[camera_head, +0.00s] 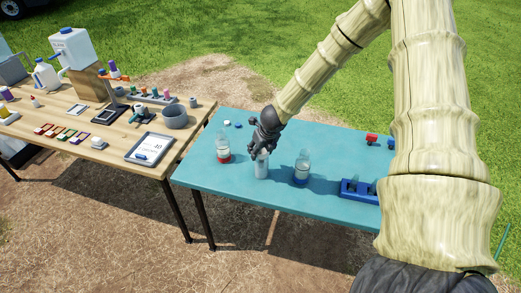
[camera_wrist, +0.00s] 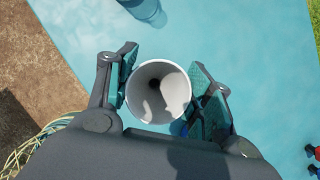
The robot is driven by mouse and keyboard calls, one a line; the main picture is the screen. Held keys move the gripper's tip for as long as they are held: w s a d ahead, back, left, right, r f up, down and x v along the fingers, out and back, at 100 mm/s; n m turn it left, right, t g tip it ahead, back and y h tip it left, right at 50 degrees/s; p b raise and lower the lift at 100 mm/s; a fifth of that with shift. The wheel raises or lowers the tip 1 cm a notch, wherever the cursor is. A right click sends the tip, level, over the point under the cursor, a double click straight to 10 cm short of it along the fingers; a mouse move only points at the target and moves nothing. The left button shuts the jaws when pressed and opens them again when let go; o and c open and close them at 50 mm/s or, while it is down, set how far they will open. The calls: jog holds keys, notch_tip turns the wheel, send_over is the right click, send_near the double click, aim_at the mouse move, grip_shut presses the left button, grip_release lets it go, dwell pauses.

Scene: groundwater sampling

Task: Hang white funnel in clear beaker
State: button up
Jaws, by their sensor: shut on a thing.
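The white funnel (camera_wrist: 158,92) shows from above in the wrist view, its round rim around a small dark hole. My gripper (camera_head: 261,149) is shut on it, with one finger pad on each side of the rim. In the head view, a pale, whitish upright shape (camera_head: 261,167) stands directly under my fingers on the blue table. I cannot tell how much of it is the clear beaker and how much is the funnel. In the wrist view, the funnel and my gripper hide whatever is beneath.
The blue table (camera_head: 215,183) also carries a red-based clear bottle (camera_head: 223,151) to the left, a blue-based clear bottle (camera_head: 302,169) to the right, and a blue rack (camera_head: 357,190). A wooden table (camera_head: 100,153) with several lab items stands to the left.

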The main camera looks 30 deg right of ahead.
jog(key=shift+s+f+b, duration=0.2)
jog(key=shift+f+b, duration=0.35)
jog(key=shift+f, duration=0.2)
jog(key=o, duration=0.7)
jog(key=shift+c, duration=0.2)
jog(key=o, duration=0.3)
jog(key=shift+w+f, duration=0.15)
jog(key=shift+w, duration=0.05)
jog(key=shift+r, duration=0.3)
jog(key=v, duration=1.1)
jog(key=shift+s+r, duration=0.25)
jog(key=shift+r, duration=0.05)
